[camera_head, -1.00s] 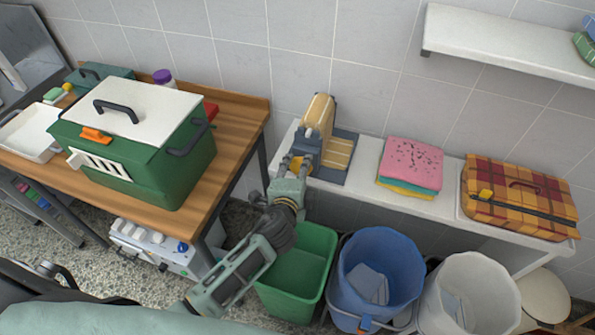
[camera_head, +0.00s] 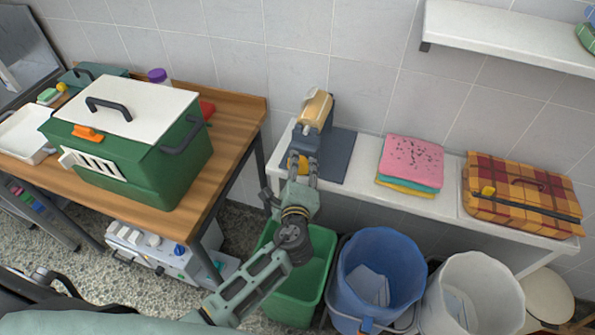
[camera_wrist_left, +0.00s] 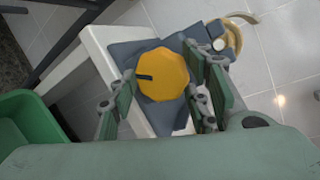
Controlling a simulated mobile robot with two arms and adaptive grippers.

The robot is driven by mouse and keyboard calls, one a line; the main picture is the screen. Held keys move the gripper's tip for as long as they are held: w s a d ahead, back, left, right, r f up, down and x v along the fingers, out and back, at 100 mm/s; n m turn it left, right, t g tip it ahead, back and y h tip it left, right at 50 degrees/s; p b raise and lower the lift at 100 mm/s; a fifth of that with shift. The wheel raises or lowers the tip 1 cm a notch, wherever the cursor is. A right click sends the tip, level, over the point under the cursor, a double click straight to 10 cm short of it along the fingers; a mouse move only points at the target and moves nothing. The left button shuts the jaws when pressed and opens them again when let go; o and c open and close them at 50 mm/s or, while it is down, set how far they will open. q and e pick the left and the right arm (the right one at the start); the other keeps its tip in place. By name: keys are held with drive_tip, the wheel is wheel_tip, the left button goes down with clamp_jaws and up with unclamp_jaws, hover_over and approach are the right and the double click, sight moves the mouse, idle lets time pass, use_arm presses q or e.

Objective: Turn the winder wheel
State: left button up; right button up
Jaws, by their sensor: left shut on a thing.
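The winder (camera_head: 314,118) stands at the left end of the white bench, a dark grey body with a tan roll on top. Its yellow winder wheel (camera_head: 293,163) faces the front and shows in the wrist view as a yellow many-sided disc (camera_wrist_left: 163,74) with a dark mark at its left. My left gripper (camera_head: 303,168) reaches up to the wheel from below. In the wrist view its fingers stand on both sides of the wheel, shut on it. The wheel's far side is hidden. My right gripper is out of view.
A bare dark pad (camera_head: 337,155) lies beside the winder. Folded towels (camera_head: 411,162) and a plaid case (camera_head: 520,195) lie farther right on the bench. Green (camera_head: 312,275), blue (camera_head: 380,270) and white (camera_head: 470,290) bins stand below. A green box (camera_head: 150,165) sits on the wooden table.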

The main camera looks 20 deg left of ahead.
use_arm(q)
drive_tip(key=shift+s+a+f, duration=0.1)
drive_tip(key=shift+f, duration=0.15)
drive_tip(key=o, duration=0.9)
drive_tip(key=shift+o, duration=1.1)
drive_tip(key=shift+r, duration=0.15)
drive_tip(key=v, duration=1.2)
